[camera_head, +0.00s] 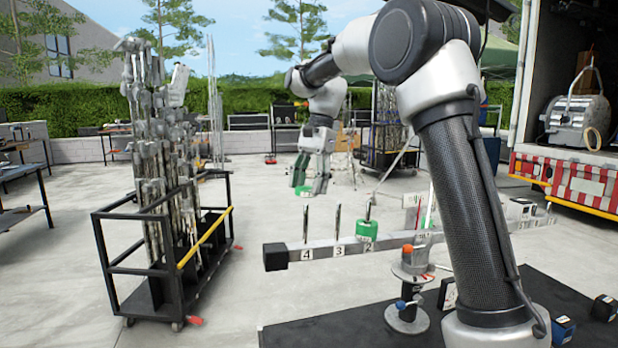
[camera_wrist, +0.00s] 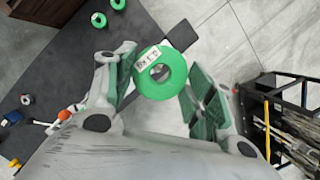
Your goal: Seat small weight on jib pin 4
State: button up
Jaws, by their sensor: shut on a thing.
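My gripper (camera_head: 309,188) is shut on a small green ring-shaped weight (camera_wrist: 150,84). In the wrist view the weight sits between the green-padded fingers, with its centre hole and a white label showing. In the head view the held weight (camera_head: 304,191) hangs low between the fingertips, above the jib (camera_head: 320,250). The jib's thin upright pins stand over the labels 4, 3 and 2. Pin 4 (camera_head: 305,222) is bare and shows below the gripper in the picture; the depth gap is unclear. Another green weight (camera_head: 366,231) is on pin 2.
A black cart (camera_head: 150,292) full of metal stands is at left. A dark mat (camera_head: 575,295) lies at front right with small blue-and-black items. A round metal stand (camera_head: 408,300) is below the jib. More green weights (camera_wrist: 98,19) show in the wrist view. A truck is at far right.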

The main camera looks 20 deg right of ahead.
aim_at(307, 231)
jog(key=shift+a+f, duration=0.15)
jog(key=shift+f, duration=3.2)
jog(key=shift+a+f, duration=0.1)
jog(key=shift+f, duration=3.25)
jog(key=shift+f, duration=0.1)
jog(key=o, duration=1.3)
jog(key=shift+s, duration=0.1)
jog(key=v, duration=1.2)
